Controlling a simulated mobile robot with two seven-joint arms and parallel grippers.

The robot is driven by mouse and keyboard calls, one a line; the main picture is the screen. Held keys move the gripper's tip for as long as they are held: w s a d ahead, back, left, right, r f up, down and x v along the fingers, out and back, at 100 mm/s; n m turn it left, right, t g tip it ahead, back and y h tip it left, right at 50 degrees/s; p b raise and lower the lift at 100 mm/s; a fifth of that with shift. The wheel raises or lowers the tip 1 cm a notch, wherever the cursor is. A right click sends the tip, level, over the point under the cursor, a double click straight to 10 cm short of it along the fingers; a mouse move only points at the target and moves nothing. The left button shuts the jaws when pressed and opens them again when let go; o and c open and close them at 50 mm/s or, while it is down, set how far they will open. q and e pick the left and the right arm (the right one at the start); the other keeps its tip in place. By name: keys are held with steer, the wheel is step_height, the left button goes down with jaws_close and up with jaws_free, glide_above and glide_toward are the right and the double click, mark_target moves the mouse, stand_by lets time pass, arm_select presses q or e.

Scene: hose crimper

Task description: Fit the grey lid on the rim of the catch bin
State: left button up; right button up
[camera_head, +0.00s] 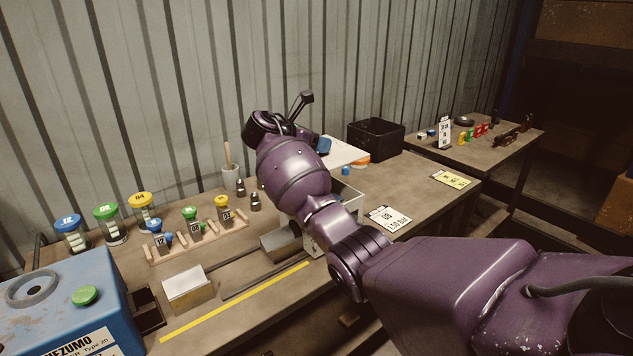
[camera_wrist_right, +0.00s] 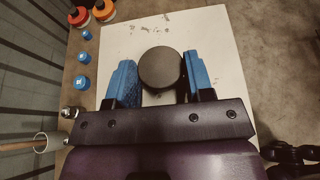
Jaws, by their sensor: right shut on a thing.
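The grey lid (camera_wrist_right: 220,50) is a flat, pale square plate with a round dark knob (camera_wrist_right: 160,68) on top. My right gripper (camera_wrist_right: 161,82) has its blue fingers on either side of the knob and is shut on it. In the head view the lid (camera_head: 345,151) shows partly behind my right wrist; whether it touches anything below is hidden. A black open box (camera_head: 376,139) stands behind and right of it. A grey open box (camera_head: 347,196) is partly covered by my right arm. I cannot tell which box is the catch bin. My left gripper is out of view.
A cup with a wooden stick (camera_head: 231,177) and an orange-topped jar (camera_head: 358,160) stand near the lid. A blue machine (camera_head: 60,305) fills the front left.

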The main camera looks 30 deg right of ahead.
step_height(320, 180, down, 11)
steer(key=shift+r+b, duration=0.1)
steer(key=shift+b, duration=0.3)
steer(key=shift+f, duration=0.3)
steer(key=o, duration=1.1)
steer(key=shift+o, duration=0.2)
steer(key=shift+r, duration=0.25)
steer(key=v, duration=1.2)
